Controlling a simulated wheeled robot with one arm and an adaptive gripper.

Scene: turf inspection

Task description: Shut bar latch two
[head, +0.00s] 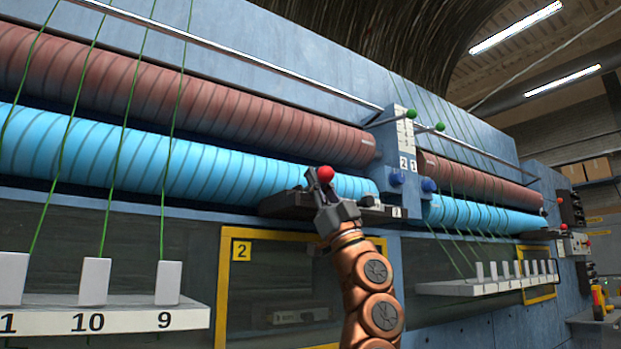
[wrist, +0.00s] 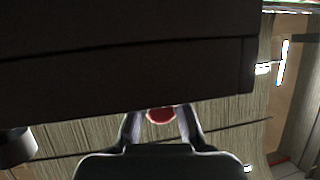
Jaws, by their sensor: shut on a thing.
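My gripper (head: 320,184) is at the dark bar latch (head: 283,204) in front of the blue roller, above the yellow-framed window marked 2 (head: 241,250). Its fingers are shut on the red ball knob (head: 325,174), which shows at the fingertips. In the wrist view the red knob (wrist: 160,115) sits between the two fingers, partly cut off by a large dark bar (wrist: 120,80) above it. My arm and gripper hide the middle of the latch in the head view. I cannot tell the exact angle of the latch.
A blue post (head: 396,150) with green-knobbed levers (head: 411,114) and blue knobs (head: 397,179) stands just right of my gripper. A white numbered shelf (head: 120,316) with upright white blocks is at lower left. A similar shelf (head: 470,287) is at right.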

